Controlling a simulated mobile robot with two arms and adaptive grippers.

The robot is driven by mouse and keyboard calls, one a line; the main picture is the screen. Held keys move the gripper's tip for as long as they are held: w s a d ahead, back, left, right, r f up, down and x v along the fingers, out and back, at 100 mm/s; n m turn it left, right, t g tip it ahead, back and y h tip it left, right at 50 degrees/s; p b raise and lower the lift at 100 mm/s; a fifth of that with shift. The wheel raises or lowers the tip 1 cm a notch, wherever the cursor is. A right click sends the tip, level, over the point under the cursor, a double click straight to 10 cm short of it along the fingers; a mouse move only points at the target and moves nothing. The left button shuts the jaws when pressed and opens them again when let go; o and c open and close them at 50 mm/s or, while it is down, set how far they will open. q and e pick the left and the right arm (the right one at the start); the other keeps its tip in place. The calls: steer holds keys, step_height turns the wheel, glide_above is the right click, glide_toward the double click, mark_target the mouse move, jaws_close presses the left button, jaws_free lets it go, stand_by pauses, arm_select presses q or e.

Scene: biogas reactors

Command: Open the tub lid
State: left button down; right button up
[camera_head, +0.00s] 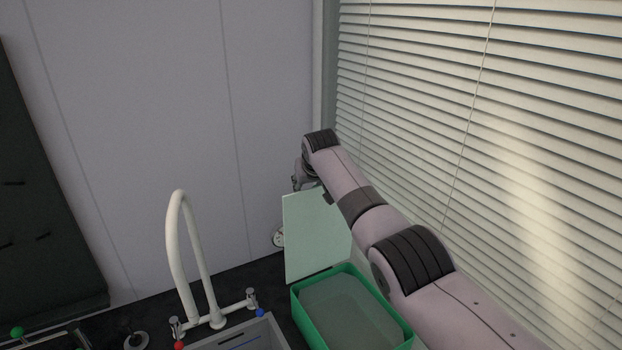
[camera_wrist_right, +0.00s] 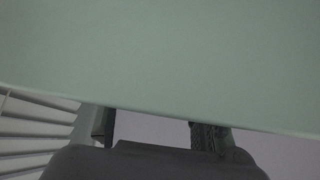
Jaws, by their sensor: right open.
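The tub (camera_head: 347,312) is a green rectangular box on the dark counter, with its top open and a greyish inside. Its lid (camera_head: 312,235) is a pale green panel that stands nearly upright at the tub's far edge. My right gripper (camera_head: 297,183) is at the lid's upper edge, mostly hidden behind the wrist. In the right wrist view the lid (camera_wrist_right: 170,50) fills the upper part, and the open fingers (camera_wrist_right: 155,128) show below its edge. I cannot tell whether they touch it. My left gripper is not in view.
A white curved faucet (camera_head: 190,255) and a grey sink (camera_head: 245,336) stand left of the tub. Window blinds (camera_head: 480,130) run along the right, close to my right arm. A plain wall (camera_head: 150,120) closes off the back. A small round fitting (camera_head: 279,239) sits left of the lid.

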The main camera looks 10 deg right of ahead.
steer(key=shift+v, duration=5.75)
